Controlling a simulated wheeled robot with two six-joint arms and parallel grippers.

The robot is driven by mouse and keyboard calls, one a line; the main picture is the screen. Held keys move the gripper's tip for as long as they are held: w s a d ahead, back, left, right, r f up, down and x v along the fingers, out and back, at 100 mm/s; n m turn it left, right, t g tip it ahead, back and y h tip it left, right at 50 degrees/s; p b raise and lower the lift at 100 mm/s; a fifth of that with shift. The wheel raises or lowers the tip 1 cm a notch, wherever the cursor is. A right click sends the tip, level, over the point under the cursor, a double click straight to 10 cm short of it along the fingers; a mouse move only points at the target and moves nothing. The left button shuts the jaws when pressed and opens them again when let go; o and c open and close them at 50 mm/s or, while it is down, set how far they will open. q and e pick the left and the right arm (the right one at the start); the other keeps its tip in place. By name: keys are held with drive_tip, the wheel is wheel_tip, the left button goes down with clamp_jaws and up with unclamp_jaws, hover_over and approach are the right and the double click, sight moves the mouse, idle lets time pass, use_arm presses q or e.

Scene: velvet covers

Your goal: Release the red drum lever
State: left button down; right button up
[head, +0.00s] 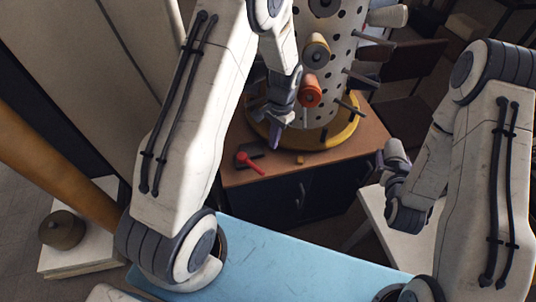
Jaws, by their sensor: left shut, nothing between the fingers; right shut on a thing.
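The red lever (252,164) sits on a dark base at the front left of the brown cabinet top, below the pegged drum (338,70). The drum is pale and perforated and stands on a yellow ring (338,136). My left gripper (276,128) is shut and empty, in front of the drum's lower left side, above and right of the lever and apart from it. My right gripper (388,168) is at the right, away from the lever. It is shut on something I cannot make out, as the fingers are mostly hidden.
An orange knob (311,94) and several pegs stick out of the drum near my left gripper. A small yellow block (300,160) lies on the brown cabinet top (345,158). A blue surface (285,262) is in front; a white table (385,225) stands at right.

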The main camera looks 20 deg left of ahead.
sight(252, 164)
drive_tip(key=shift+s+r+p, duration=0.3)
drive_tip(key=shift+s+p, duration=0.1)
drive_tip(key=shift+p, duration=0.05)
use_arm(q)
drive_tip(key=a+f, duration=0.1)
drive_tip(key=w+a+f, duration=0.1)
drive_tip(key=shift+a, duration=0.3)
